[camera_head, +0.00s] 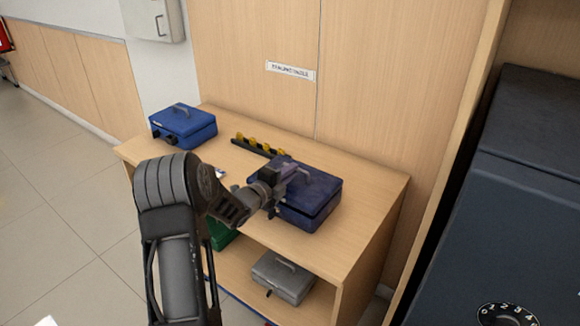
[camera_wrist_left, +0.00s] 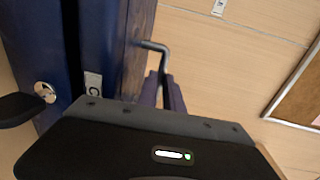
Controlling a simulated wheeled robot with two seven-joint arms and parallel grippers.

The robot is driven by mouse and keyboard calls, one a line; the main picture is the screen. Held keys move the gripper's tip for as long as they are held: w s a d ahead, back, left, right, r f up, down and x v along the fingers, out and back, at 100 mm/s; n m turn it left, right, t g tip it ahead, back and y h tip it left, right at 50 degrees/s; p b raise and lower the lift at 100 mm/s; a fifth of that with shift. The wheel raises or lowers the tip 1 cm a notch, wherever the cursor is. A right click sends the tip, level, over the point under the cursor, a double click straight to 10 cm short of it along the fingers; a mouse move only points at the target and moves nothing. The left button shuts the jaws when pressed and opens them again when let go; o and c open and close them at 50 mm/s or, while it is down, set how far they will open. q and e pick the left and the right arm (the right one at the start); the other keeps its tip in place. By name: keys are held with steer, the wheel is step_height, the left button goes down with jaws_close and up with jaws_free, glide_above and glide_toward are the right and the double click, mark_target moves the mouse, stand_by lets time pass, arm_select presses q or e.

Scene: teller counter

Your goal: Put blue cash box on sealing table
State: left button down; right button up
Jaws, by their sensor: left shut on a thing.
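A dark blue cash box (camera_head: 318,206) is at the right part of the wooden table top (camera_head: 360,215), upright; I cannot tell whether it rests fully on it. My left gripper (camera_head: 296,180) reaches it from the left and is shut on its handle. In the left wrist view, the fingers of my left gripper (camera_wrist_left: 165,92) close around the grey handle (camera_wrist_left: 156,46), beside the blue box (camera_wrist_left: 95,30) with its round lock (camera_wrist_left: 45,91). Another blue cash box (camera_head: 183,124) stands at the table's back left corner. My right gripper is not in view.
A black rack with yellow pieces (camera_head: 262,146) lies between the boxes. A wall sign (camera_head: 290,71) hangs above the table. A green box (camera_head: 221,235) and a grey box (camera_head: 283,278) are on the lower shelf. A dark safe (camera_head: 510,190) stands at the right.

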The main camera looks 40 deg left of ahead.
arm_select(q)
steer(key=shift+w+r, duration=0.1)
steer(key=shift+r, duration=0.25)
steer(key=c, duration=1.9)
jaws_free()
steer(key=shift+f, duration=0.4)
steer(key=shift+c, duration=0.2)
steer(key=o, duration=0.4)
steer(key=shift+r, duration=0.1)
steer(key=shift+o, duration=0.2)
steer(key=shift+s, duration=0.3)
steer(key=s+r+b, duration=0.1)
steer(key=s+b, duration=0.1)
steer(key=s, duration=0.9)
steer(key=shift+s+d+r, duration=0.2)
steer(key=shift+s+r, duration=0.05)
steer(key=shift+s, duration=0.1)
